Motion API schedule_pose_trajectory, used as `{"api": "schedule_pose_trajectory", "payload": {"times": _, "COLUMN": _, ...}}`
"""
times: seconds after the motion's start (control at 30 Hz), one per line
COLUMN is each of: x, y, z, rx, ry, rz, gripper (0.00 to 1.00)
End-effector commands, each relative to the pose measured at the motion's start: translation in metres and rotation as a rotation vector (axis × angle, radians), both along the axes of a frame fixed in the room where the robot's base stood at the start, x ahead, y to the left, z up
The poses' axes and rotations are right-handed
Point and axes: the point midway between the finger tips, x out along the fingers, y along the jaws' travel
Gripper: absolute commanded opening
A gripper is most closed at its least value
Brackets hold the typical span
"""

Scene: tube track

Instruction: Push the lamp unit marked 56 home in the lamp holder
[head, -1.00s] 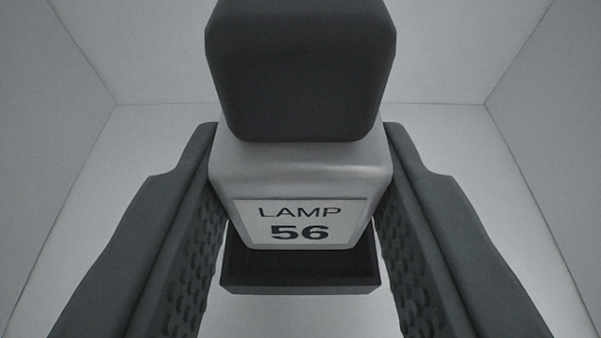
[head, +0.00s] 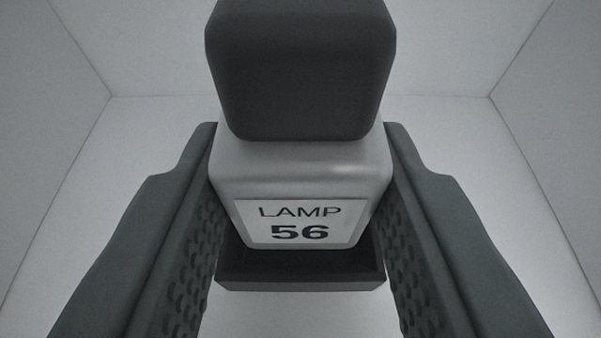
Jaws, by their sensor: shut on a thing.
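The lamp unit marked 56 (head: 300,175) has a light grey body, a dark rounded block at its upper end in the picture, and a white label reading LAMP 56. My gripper (head: 300,200) is shut on it, with one dark, dimpled finger against each side. The lamp holder (head: 300,284) is a dark open box just past the label end of the lamp unit. The lamp unit's lower end overlaps the holder's opening in this view. I cannot tell how deep it sits, since its far end is hidden.
Pale walls (head: 50,150) stand at the left, right and far side. Clear pale space shows between each finger and its side wall, and below the holder.

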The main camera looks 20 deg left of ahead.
Motion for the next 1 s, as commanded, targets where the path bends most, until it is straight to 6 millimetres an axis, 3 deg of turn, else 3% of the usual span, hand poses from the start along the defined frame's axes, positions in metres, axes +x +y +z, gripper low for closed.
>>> {"api": "schedule_pose_trajectory", "payload": {"times": 1.0, "x": 0.0000, "y": -0.0001, "z": -0.0094, "rx": 0.000, "ry": 0.000, "rz": 0.000, "gripper": 0.05}}
